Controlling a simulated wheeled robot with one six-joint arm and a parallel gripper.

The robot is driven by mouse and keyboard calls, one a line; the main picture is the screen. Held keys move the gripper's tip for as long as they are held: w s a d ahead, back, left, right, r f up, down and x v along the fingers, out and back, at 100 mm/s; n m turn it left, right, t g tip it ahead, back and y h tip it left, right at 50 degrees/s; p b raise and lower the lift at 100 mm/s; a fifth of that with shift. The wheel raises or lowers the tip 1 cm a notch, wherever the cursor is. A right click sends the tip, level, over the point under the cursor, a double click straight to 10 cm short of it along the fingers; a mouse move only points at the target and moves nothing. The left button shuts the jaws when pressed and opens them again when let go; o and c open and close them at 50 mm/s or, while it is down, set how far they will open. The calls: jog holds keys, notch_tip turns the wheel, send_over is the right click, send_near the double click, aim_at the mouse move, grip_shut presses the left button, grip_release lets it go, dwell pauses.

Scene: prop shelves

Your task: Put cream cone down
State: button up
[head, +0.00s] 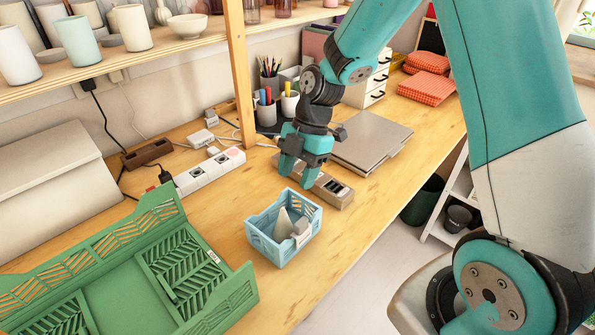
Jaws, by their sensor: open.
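A pale cone (282,225), light grey-cream in this light, stands point up inside the small light-blue crate (262,243) on the wooden table. A small grey piece (302,229) lies beside it in the crate. My gripper (297,175) points down just behind the crate, above the table near a grey-brown power strip. It is open, with nothing seen between its fingers, and is apart from the cone. The lower part of the cone is partly hidden by the crate's wall.
A green folding crate (120,280) fills the front left. A grey-brown strip (325,187) and a closed laptop (370,140) lie behind the blue crate. A white power strip (210,172) and pen cups (266,110) stand further back. The table's edge drops off at right.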

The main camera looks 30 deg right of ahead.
jog(key=s+a+r+m, duration=0.4)
jog(key=s+r+m, duration=0.3)
jog(key=s, duration=0.3)
jog(key=s+a+r+m+t, duration=0.1)
jog(key=s+a+r+m, duration=0.3)
jog(key=s+r+m, duration=0.4)
jog(key=shift+s+a+t, duration=0.3)
jog(key=shift+s+a, duration=0.1)
jog(key=shift+s, duration=0.65)
jog(key=shift+c, duration=0.2)
